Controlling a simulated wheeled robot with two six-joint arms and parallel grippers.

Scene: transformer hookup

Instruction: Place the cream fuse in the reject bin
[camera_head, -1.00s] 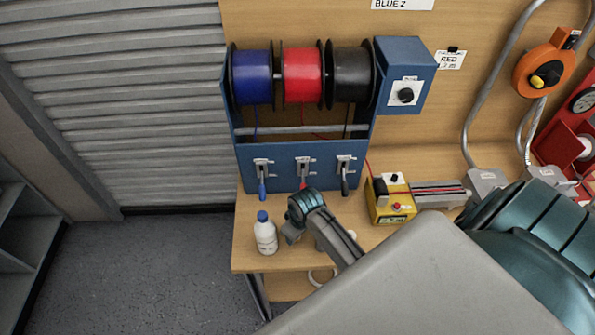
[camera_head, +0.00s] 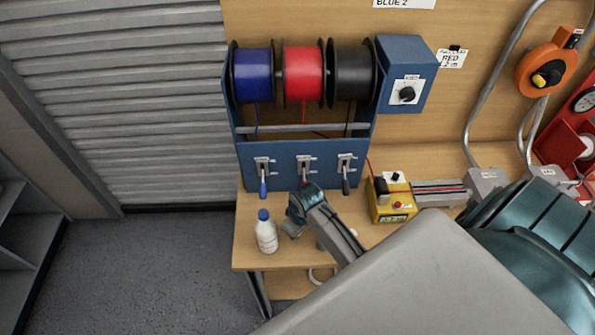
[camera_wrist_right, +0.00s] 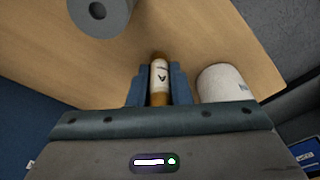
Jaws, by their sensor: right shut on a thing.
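The cream fuse (camera_wrist_right: 160,76) shows in the right wrist view as a pale-bodied cylinder with a dark mark and brass-coloured ends. My right gripper (camera_wrist_right: 160,86) is shut on it, with one blue-grey finger on each side. In the head view, my right arm reaches over the wooden bench near a white bottle; the fuse and fingertips cannot be made out there. My left gripper is in neither view. I cannot identify a reject bin in either view.
The white bottle (camera_head: 266,236) with a blue cap stands near the bench's left end. Behind are a blue spool rack (camera_head: 290,160) and a yellow device (camera_head: 390,205). In the wrist view, a white cylinder (camera_wrist_right: 222,84) is close right of the fingers and a grey roll (camera_wrist_right: 98,14) is upper left.

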